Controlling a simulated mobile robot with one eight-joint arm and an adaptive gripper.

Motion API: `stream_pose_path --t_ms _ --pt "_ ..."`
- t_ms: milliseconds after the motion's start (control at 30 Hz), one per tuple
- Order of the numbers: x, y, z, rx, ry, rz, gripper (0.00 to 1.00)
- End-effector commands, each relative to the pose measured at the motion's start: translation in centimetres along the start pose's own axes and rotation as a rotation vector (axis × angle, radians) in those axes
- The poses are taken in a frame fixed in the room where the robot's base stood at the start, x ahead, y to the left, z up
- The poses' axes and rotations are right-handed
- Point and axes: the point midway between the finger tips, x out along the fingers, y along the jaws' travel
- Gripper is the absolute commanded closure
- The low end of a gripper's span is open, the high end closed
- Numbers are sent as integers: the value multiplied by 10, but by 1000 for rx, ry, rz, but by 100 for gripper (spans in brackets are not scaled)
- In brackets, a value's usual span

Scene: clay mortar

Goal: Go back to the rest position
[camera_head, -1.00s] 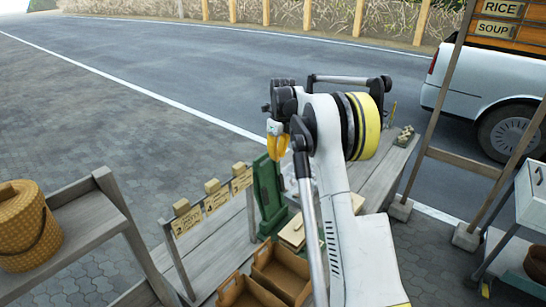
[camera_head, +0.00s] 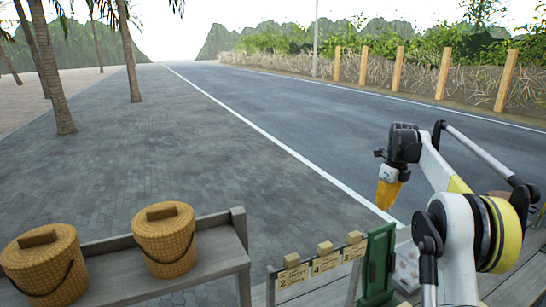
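My gripper (camera_head: 388,193) has yellow fingers and hangs at the end of my white and black arm on the right of the head view. Its fingers point down and look close together, but from this angle I cannot tell whether they are open or shut. I see nothing clearly held in it. It appears above the work table, near the green upright piece (camera_head: 378,264). No clay mortar can be made out.
Two lidded woven baskets (camera_head: 165,240) (camera_head: 45,266) stand on a grey wooden bench (camera_head: 215,262) at lower left. Small numbered signs (camera_head: 325,263) line the table's edge. Open pavement (camera_head: 150,150) and a road (camera_head: 330,120) lie beyond, with palm trunks at left.

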Motion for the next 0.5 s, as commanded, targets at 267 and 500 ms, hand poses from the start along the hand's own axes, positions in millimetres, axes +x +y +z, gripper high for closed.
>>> stream_pose_path --t_ms 267,500 --pt "-44 98 -13 -622 -58 -112 100" --pt "-53 198 -61 -1201 -67 -247 100"
